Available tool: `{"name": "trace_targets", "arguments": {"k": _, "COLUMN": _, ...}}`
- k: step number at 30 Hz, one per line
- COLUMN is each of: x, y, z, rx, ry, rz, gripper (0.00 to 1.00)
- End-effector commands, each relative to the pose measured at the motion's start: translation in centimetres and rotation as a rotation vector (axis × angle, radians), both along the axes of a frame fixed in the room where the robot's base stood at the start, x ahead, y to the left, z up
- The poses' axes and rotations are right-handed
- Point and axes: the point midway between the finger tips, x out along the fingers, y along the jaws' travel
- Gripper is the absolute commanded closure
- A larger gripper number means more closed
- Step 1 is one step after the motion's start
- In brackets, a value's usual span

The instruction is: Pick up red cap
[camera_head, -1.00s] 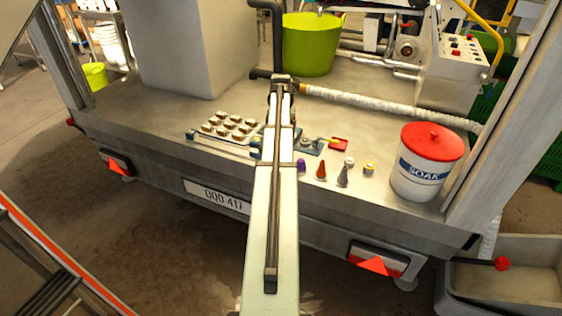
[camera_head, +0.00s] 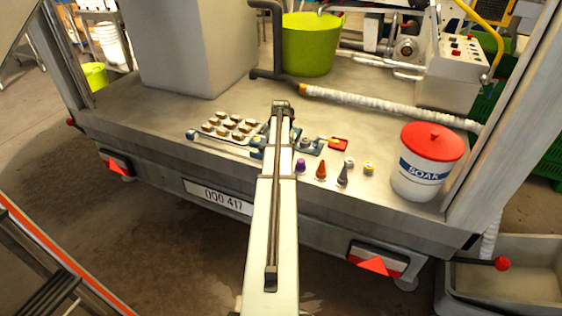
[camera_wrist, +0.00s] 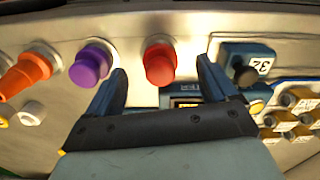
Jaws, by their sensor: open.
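The red cap (camera_wrist: 160,65) shows in the wrist view, between the fingertips of my gripper (camera_wrist: 161,76), upright on the metal bed. My gripper is open, with one finger on each side of the cap. I cannot tell how high the fingertips are above the bed. A purple cap (camera_wrist: 90,66) stands just outside the left finger. In the head view my arm hides the red cap and the fingers, while the purple cap (camera_head: 301,165) shows right of the arm.
An orange cone (camera_wrist: 27,76) stands beyond the purple cap. A dark block (camera_wrist: 247,62) with a black knob sits by the right finger. A tray of several brown-topped pieces (camera_head: 229,126) lies left of the arm. A white SOAK bucket (camera_head: 420,178) stands at right.

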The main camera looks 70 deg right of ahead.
Motion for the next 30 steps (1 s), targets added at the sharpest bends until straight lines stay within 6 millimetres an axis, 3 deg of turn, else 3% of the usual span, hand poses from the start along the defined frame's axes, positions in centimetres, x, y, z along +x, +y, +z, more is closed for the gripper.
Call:
{"name": "trace_targets", "arguments": {"k": 6, "x": 0.0, "y": 0.1, "z": -2.9, "rx": 0.001, "ry": 0.000, "rz": 0.000, "gripper": 0.14}}
{"name": "trace_targets", "arguments": {"k": 15, "x": 0.0, "y": 0.1, "z": -3.3, "rx": 0.000, "ry": 0.000, "rz": 0.001, "gripper": 0.15}}
{"name": "trace_targets", "arguments": {"k": 30, "x": 0.0, "y": 0.1, "z": -3.3, "rx": 0.000, "ry": 0.000, "rz": 0.001, "gripper": 0.63}}
